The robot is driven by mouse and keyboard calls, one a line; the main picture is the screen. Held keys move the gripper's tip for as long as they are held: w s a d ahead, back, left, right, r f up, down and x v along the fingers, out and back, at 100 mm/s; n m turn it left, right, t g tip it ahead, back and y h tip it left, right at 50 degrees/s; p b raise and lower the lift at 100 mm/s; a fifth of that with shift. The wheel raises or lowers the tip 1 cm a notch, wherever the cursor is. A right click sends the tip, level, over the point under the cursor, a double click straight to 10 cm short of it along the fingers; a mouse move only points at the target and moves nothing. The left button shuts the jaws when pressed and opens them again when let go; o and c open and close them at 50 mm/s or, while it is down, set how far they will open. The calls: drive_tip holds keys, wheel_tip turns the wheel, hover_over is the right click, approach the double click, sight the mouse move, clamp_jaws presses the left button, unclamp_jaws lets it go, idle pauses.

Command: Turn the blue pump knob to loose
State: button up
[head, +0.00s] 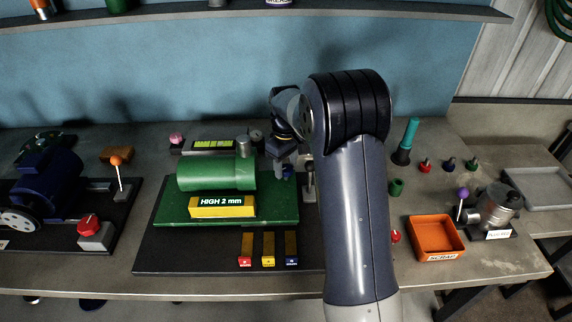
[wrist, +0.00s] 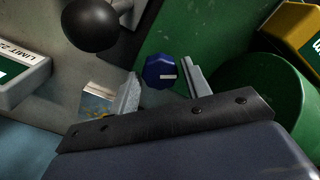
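The blue pump knob (wrist: 160,70) shows in the wrist view as a dark blue faceted cap. A short white mark on its face points to the right of that picture. My gripper (wrist: 162,84) is open, with one finger on the left and one on the right of the knob. There is a gap to the knob on the left; on the right I cannot tell whether the finger touches. In the head view my gripper (head: 283,170) points down beside the green pump body (head: 210,174), and the knob is mostly hidden there. No loose or tight lettering is readable.
A black ball on a lever (wrist: 92,24) stands close to the knob, beside a white label block (wrist: 22,68) reading "LIMIT 2". The green cylinder (wrist: 262,100) is close on the other side. A yellow "HIGH 2 mm" block (head: 222,206) lies in front of the pump.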

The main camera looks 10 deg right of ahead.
sight(286, 168)
drive_tip(key=shift+o, duration=1.1)
wheel_tip(286, 168, up, 11)
drive_tip(key=b, duration=0.1)
drive_tip(key=shift+f, duration=0.15)
wheel_tip(286, 168, down, 11)
drive_tip(key=shift+r+p, duration=0.1)
drive_tip(key=shift+p, duration=0.45)
